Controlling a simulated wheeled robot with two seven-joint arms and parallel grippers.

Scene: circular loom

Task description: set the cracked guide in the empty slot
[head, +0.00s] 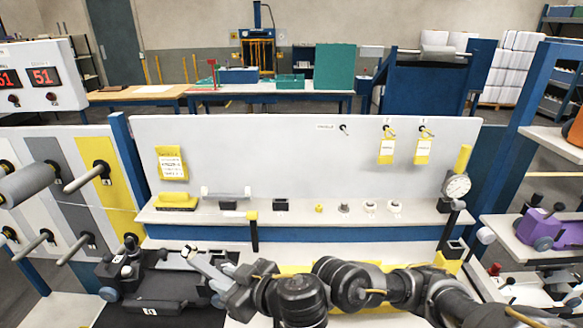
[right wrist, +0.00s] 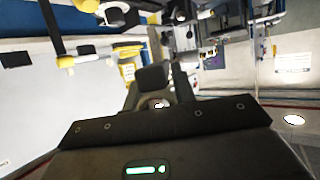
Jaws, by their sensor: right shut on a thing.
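My right gripper (head: 203,264) reaches in from the right, low over the dark machine at the lower left. It is shut on a small pale piece (head: 188,252), which shows at its tip and is mostly hidden by the fingers. In the right wrist view a small ring shape (right wrist: 157,102) shows by the dark fingers. It may be the guide; no crack can be made out. Several small round pieces, one yellow (head: 319,208) and others pale (head: 370,206), stand in a row on the shelf. I cannot tell which slot is empty. My left gripper is not in view.
The dark machine (head: 157,288) lies under the gripper. The shelf (head: 300,218) carries a yellow block (head: 178,201), dark holders (head: 281,204) and a dial gauge (head: 457,186). A yellow-topped tool (head: 253,232) hangs at its front edge. Pegs (head: 83,178) stick out at the left.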

